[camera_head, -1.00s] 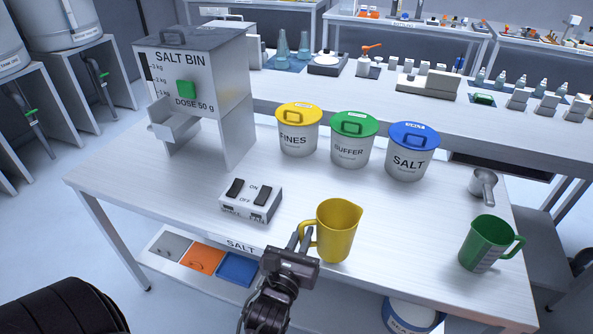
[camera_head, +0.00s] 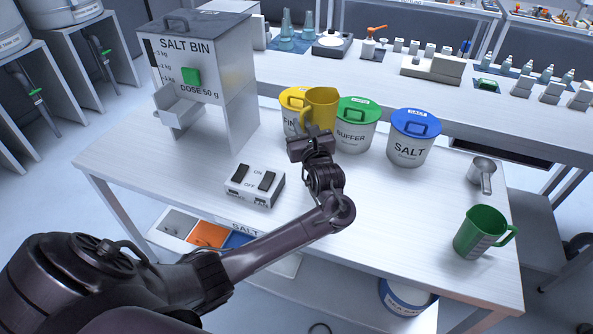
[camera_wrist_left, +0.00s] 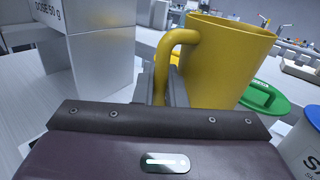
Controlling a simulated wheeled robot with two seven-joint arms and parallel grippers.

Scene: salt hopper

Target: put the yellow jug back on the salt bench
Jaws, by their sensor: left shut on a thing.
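The yellow jug (camera_head: 320,108) is in the head view in front of the FINES and BUFFER tubs, covering parts of both. My left gripper (camera_head: 308,136) is shut on its handle. In the left wrist view the yellow jug (camera_wrist_left: 222,60) looks upright, with its handle between the fingers (camera_wrist_left: 162,85). Whether the jug touches the bench or hangs above it is hard to tell; its base is partly hidden. The white salt bench (camera_head: 380,215) lies below, with its SALT label (camera_head: 243,226) on the front edge. My right gripper is not in view.
The SALT BIN (camera_head: 190,75) stands left on the bench, with a switch box (camera_head: 255,186) in front. FINES (camera_head: 290,122), BUFFER (camera_head: 357,135) and SALT (camera_head: 408,148) tubs stand behind. A green jug (camera_head: 480,232) and metal scoop (camera_head: 482,172) are right. Bench front middle is clear.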

